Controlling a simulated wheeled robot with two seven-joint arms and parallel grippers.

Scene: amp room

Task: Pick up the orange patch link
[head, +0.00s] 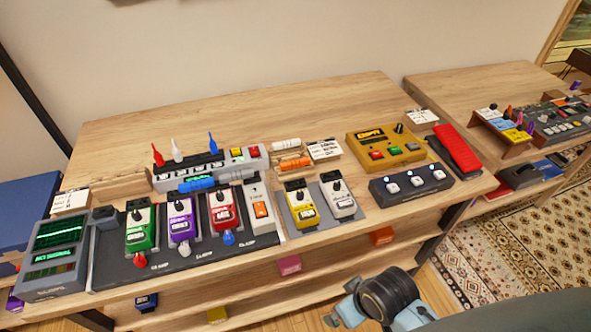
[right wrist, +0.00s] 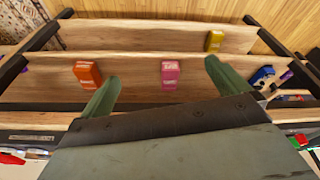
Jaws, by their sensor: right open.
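The orange patch link (head: 295,163) is a short orange cylinder lying on the wooden table, in a small wooden rack toward the back middle. A white patch link (head: 286,144) lies just behind it, and a blue one (head: 196,184) lies further left, in front of the grey switch unit. In the right wrist view my right gripper (right wrist: 162,88) is open and empty, its two green fingers spread over the table's lower shelves. In the head view my right arm is at the bottom right, well in front of the orange link. My left gripper is not in view.
A white label card (head: 325,149) stands right of the orange link. A yellow pedal (head: 301,205) and a white pedal (head: 339,198) stand in front, a mustard unit (head: 385,146) to the right. Upright coloured plugs (head: 177,150) rise at left. The table's back is clear.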

